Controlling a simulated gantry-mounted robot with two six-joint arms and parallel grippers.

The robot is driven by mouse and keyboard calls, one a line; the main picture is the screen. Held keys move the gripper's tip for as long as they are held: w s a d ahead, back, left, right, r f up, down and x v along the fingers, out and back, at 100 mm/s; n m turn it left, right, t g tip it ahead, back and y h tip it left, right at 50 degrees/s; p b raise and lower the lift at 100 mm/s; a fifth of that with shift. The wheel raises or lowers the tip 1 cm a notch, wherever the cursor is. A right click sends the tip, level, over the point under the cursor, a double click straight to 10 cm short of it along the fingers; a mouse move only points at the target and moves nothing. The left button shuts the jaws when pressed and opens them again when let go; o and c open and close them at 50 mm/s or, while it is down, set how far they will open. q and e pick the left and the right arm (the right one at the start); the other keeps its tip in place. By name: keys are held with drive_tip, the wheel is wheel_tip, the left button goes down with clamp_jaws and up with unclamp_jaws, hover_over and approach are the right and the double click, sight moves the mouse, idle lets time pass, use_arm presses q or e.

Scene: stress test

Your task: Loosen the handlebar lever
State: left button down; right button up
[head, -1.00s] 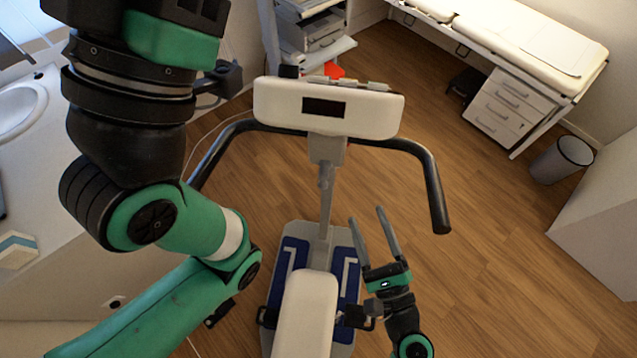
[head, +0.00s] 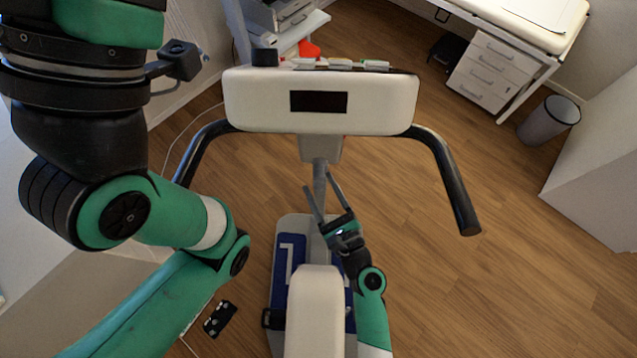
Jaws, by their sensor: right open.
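The exercise bike stands in the middle of the head view, with a white console (head: 320,118) and dark curved handlebars (head: 447,182) on both sides. A grey post (head: 319,178) runs down from below the console to the base. I cannot make out the handlebar lever. My right gripper (head: 319,181) is open and empty, its fingers pointing up in the picture at the post below the console. One finger overlaps the post in the picture; I cannot tell whether they touch. My left arm crosses the left side, but its gripper is out of view.
The white seat (head: 315,315) lies just below my right gripper in the picture. A drawer cabinet (head: 492,75) and a bin (head: 549,119) stand at the upper right. A dark flat item (head: 220,319) lies at lower left. The wooden floor right of the bike is clear.

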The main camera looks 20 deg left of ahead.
drive_tip(key=shift+w+a, duration=0.45)
drive_tip(key=shift+a, duration=0.1)
drive_tip(key=shift+c, duration=0.3)
clamp_jaws()
idle(0.8)
